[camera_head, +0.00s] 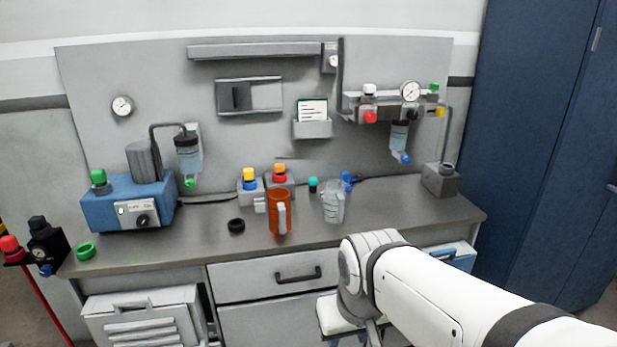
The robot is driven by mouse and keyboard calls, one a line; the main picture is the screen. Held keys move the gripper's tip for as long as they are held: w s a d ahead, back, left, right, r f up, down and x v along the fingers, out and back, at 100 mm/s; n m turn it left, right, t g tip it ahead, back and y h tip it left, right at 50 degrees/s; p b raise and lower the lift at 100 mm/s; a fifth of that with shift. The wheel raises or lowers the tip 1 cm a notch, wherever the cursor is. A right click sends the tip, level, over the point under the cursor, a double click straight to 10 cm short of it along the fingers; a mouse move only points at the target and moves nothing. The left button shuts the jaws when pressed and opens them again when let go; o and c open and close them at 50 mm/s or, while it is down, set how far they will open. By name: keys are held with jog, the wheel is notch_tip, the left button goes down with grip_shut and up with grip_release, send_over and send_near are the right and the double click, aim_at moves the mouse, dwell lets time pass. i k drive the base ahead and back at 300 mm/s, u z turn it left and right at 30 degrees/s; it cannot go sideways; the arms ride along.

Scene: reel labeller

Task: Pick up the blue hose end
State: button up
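The blue hose end (347,181) seems to be the small blue piece lying at the back of the grey bench top, right of centre, beside a dark hose (375,179). The clear measuring jug (334,207) stands just in front and to its left, partly overlapping it. My white arm reaches in from the lower right, with its wrist in front of the bench's front edge, nearer to me than the hose end. My gripper's fingers do not show; the arm's end runs down toward the bottom edge.
An orange jug (279,212), a black ring (236,226) and a teal-capped piece (313,185) share the bench (400,205). A blue pump box (128,203) is at left, a grey block (440,180) at right. A filter bowl with a blue tip (400,138) hangs above. The right bench top is mostly clear.

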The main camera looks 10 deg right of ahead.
aim_at(345, 175)
jog(key=z, duration=0.4)
jog(key=k, duration=1.35)
jog(key=z, duration=0.7)
jog(key=i, duration=1.3)
jog(key=u, duration=0.6)
jog(key=i, duration=1.25)
jog(key=u, duration=0.95)
jog(key=k, duration=0.7)
jog(key=u, duration=0.15)
jog(key=i, duration=0.8)
jog(key=z, duration=0.05)
